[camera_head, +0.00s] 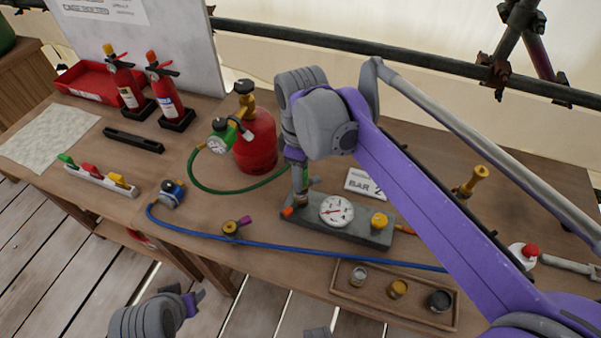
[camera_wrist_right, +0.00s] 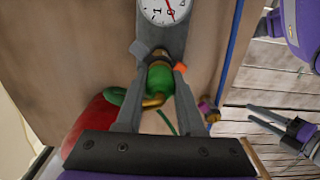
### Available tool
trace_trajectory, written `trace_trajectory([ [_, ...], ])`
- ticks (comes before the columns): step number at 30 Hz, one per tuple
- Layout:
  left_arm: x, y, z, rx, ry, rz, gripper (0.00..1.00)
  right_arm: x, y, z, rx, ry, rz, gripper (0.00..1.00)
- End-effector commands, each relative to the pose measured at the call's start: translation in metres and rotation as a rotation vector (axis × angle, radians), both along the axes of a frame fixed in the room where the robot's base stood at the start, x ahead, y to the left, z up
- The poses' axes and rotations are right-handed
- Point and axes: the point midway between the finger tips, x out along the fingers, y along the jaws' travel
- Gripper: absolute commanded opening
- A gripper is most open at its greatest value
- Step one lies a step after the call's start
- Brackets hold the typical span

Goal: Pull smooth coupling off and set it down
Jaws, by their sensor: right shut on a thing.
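My right gripper (camera_head: 299,193) reaches down at the left end of the grey gauge block (camera_head: 352,229). It is shut on a smooth green coupling (camera_wrist_right: 159,80) with a brass end, seen between its fingers in the right wrist view. The coupling lies at the block's end by a dark collar (camera_wrist_right: 157,57); I cannot tell if they are joined. In the head view the gripper mostly hides it. My left gripper (camera_head: 194,299) is empty in front of the table; its fingers look apart in the right wrist view (camera_wrist_right: 238,111).
A red cylinder (camera_head: 255,143) with a green hose (camera_head: 212,190) stands left of the gripper. A blue hose (camera_head: 270,245) crosses the front, near a brass fitting (camera_head: 231,228). A wooden tray (camera_head: 418,317) holds small pots. Bare tabletop (camera_head: 165,238) shows at front left.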

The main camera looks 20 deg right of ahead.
Motion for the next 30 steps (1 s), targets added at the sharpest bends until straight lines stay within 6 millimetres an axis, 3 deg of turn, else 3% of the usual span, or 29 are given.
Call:
trace_trajectory([
  [11,0.000,0.000,0.002,0.000,0.000,0.000,0.50,0.000,0.000,0.002,0.000,0.000,0.000,0.00],
  [30,0.003,0.000,0.024,0.000,-0.008,0.000,0.50,0.000,0.000,0.027,0.000,0.000,0.000,0.00],
])
